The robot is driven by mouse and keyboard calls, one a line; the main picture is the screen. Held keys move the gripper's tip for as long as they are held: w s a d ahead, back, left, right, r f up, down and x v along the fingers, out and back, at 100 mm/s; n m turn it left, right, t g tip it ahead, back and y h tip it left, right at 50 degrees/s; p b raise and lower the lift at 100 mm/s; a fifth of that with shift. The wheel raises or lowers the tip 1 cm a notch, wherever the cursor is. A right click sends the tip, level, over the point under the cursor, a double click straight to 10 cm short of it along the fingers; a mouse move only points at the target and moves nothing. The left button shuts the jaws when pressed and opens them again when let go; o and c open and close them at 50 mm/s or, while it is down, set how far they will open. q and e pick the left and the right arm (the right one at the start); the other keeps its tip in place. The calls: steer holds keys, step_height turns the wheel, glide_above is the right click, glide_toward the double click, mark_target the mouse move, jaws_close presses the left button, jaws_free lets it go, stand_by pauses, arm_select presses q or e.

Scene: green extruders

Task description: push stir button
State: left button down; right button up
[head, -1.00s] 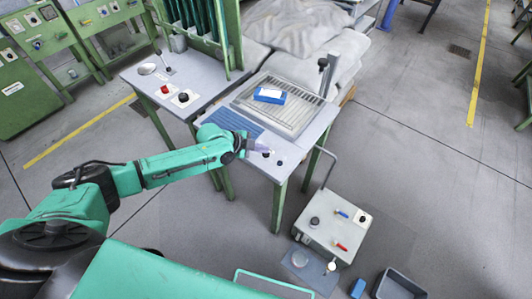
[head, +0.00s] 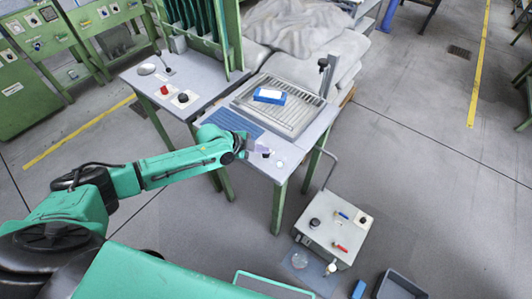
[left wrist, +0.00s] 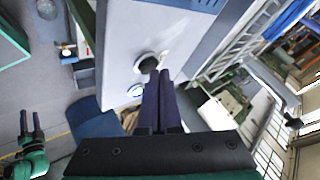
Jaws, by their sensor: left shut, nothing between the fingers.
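My left gripper (head: 260,148) is over the front right part of the grey table with the ribbed tray. Its fingers (left wrist: 165,78) are shut and empty. In the left wrist view, a dark round knob on a pale base (left wrist: 148,64) lies just beyond the fingertips; contact cannot be told. A small round blue-and-white button (left wrist: 136,90) sits beside it, nearer the table edge. In the head view this pale button (head: 280,163) is right of the gripper. No stir label is readable. My right gripper (left wrist: 30,124) shows small in the left wrist view, its two fingers apart.
A ribbed metal tray (head: 305,122) with a blue box (head: 270,96) on it fills the table's back. A second table (head: 150,75) with red and black knobs stands left. A grey control box (head: 333,238) stands lower right. Open floor lies right.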

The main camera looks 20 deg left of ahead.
arm_select(q)
step_height(320, 180, up, 6)
steer(key=p, duration=0.5)
steer(key=shift+r, duration=0.15)
